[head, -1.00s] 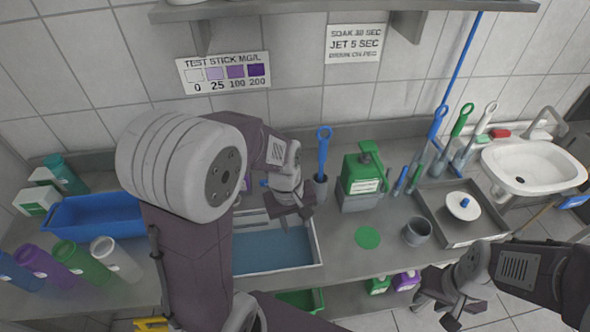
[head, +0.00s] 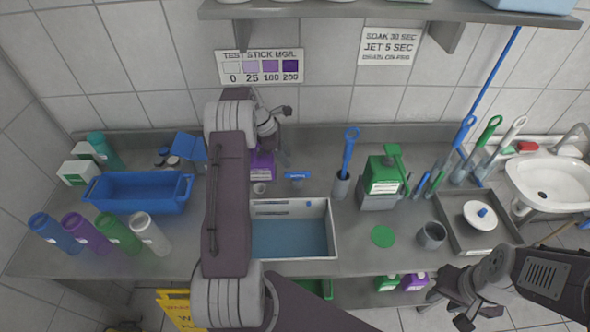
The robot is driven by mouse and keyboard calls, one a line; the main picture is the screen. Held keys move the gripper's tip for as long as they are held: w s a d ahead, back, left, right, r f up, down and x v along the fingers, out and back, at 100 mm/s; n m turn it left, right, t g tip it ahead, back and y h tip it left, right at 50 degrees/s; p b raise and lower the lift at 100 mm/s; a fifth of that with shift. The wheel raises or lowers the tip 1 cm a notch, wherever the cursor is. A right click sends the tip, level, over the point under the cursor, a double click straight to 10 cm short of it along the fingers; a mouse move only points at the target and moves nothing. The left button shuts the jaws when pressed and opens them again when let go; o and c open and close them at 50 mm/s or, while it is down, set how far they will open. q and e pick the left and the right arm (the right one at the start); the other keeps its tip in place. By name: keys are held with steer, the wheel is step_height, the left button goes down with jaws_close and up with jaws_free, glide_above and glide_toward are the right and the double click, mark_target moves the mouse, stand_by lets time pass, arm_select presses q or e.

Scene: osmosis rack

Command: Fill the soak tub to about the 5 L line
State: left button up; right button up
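A blue tub (head: 140,205) with end handles stands at the left of the counter; no litre marks can be read on it. A pale rectangular basin (head: 333,232) at the counter's middle holds bluish water, with small marks on its back wall. I cannot tell for certain which is the soak tub. A small blue-handled fitting (head: 297,175) is behind the basin. My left gripper (head: 284,135) is raised before the back wall, above a purple container (head: 262,167); its fingers look spread and empty. My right gripper (head: 448,308) is open and empty near the front edge.
Coloured bottles (head: 87,235) stand at front left. A white sink (head: 553,185) is far right. A shelf (head: 390,12) overhangs the back.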

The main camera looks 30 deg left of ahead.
mark_target(297, 172)
arm_select(q)
steer(key=p+x, duration=0.2)
steer(key=x, duration=0.6)
steer(key=shift+w, duration=0.15)
steer(key=shift+d+f, duration=0.15)
steer(key=shift+f, duration=0.2)
steer(key=shift+d, duration=0.1)
